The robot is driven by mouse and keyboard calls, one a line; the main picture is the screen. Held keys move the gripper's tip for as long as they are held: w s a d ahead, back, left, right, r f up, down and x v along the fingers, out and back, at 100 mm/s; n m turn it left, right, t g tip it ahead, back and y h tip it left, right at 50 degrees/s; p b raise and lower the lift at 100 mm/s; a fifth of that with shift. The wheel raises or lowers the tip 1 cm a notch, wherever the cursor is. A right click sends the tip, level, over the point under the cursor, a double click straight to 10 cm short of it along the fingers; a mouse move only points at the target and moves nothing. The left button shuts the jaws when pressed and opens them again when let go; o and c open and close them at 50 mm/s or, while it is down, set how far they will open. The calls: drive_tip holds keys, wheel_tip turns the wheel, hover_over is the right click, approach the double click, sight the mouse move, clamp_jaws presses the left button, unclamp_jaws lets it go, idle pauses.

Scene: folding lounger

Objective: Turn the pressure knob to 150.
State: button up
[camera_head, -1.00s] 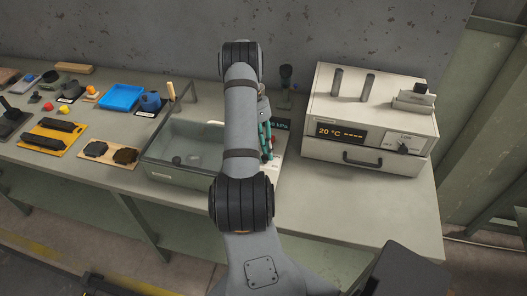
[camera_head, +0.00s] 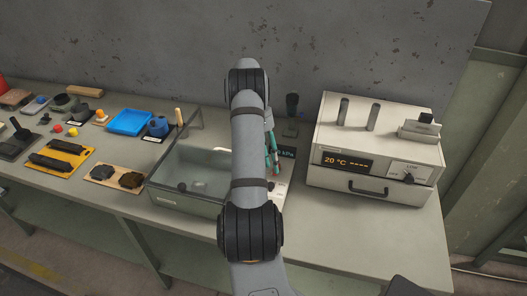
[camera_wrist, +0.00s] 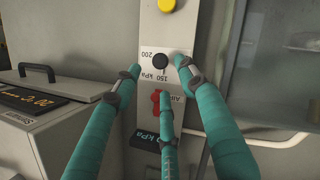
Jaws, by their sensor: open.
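The black pressure knob (camera_wrist: 160,61) sits on a pale panel strip (camera_wrist: 178,35) in the wrist view, where the lettering appears upside down. The labels "150 kPa" (camera_wrist: 154,79) and "200" (camera_wrist: 147,56) are printed beside it. Its exact pointer direction is too small to tell. My gripper (camera_wrist: 157,69) has teal fingers, open, with two tips on either side of the knob and a third below. I cannot tell whether any finger touches it. In the head view my gripper (camera_head: 271,150) is partly behind my arm, which hides the knob.
A dark kPa display (camera_head: 287,153) is beside my gripper. A clear-walled chamber (camera_head: 185,197) stands left of the arm. A beige heater box (camera_head: 375,150) with a handle stands to the right. Trays and parts lie further left. Bare bench top (camera_head: 405,235) lies in front of the box.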

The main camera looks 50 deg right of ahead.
drive_tip(key=a+v, duration=0.1)
drive_tip(key=v, duration=0.5)
drive_tip(key=shift+d, duration=0.5)
drive_tip(key=x, duration=1.2)
